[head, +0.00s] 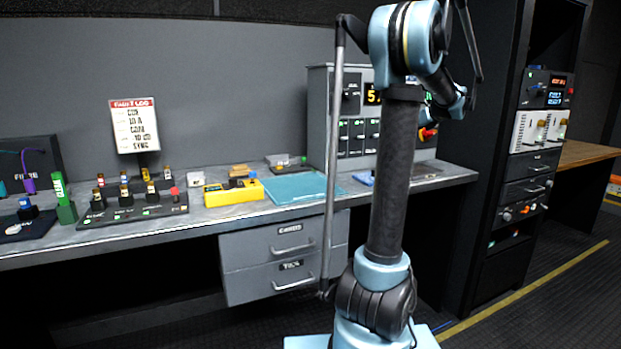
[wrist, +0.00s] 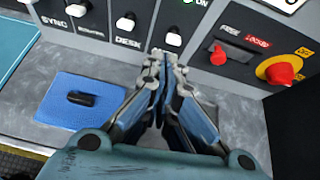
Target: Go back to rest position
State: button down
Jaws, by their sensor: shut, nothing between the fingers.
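My gripper (wrist: 163,62) shows in the wrist view with its two fingers together and nothing between them. Its tips are in front of the grey switch panel (wrist: 145,15), just below a white-tipped switch marked by a green light; I cannot tell whether they touch the panel. In the head view my arm stands upright at centre right, bent over at the top, and hides part of the panel. The gripper itself is hidden or unclear there.
A blue mat (wrist: 78,100) with a small black piece lies left of my gripper. A red lever (wrist: 220,52) and a red knob (wrist: 279,73) stick out on the right. The desk (head: 230,217) carries a yellow box (head: 234,192) and a teal mat (head: 300,188). A black rack (head: 490,150) stands right.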

jog(key=s+a+f+n+g, duration=0.2)
jog(key=s+a+f+n, duration=0.25)
jog(key=s+a, duration=0.35)
jog(key=s+a+f+n+g, duration=0.25)
jog(key=s+a+n, duration=0.3)
jog(key=a, duration=0.45)
jog(key=s+a+f+n+g, duration=0.1)
jog(key=s+a+f+n, duration=0.4)
jog(key=a, duration=0.3)
jog(key=s+a+f+n+g+h, duration=0.2)
jog(key=s+f+n, duration=0.6)
jog(key=s, duration=0.5)
jog(key=s+a+f+n+g+h, duration=0.1)
jog(key=s+a+f+n+h, duration=0.1)
jog(key=s+f+n, duration=0.6)
jog(key=s+a+f, duration=0.1)
jog(key=s+f, duration=0.1)
jog(key=s, duration=0.3)
jog(key=shift+s+f+n+g, duration=0.15)
jog(key=shift+s+n+g, duration=0.05)
jog(key=shift+n+g, duration=0.15)
